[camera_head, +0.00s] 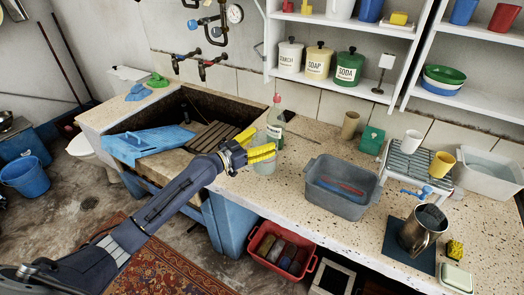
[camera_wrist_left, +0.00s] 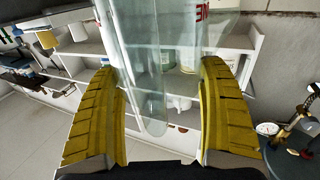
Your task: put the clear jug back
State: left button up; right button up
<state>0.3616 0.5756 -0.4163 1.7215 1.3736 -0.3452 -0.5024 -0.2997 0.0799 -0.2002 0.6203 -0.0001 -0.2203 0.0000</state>
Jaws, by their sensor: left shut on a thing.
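The clear jug (camera_head: 263,166) is see-through and stands upright at the front edge of the speckled counter, just right of the stone trough. My left gripper (camera_head: 261,142) has its yellow fingers on either side of it, shut on it. In the left wrist view the clear jug (camera_wrist_left: 150,75) shows between the two yellow fingers. Whether its base touches the counter is hard to tell. My right gripper is not in view.
A clear bottle with a red cap (camera_head: 276,122) stands close behind the jug. A grey basin (camera_head: 342,203) is to the right, and a brown cup (camera_head: 350,125) and green box (camera_head: 371,139) are behind it.

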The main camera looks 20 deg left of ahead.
pick_arm(q)
jog(key=shift+f, duration=2.3)
jog(key=o, duration=1.5)
jog(key=v, duration=1.2)
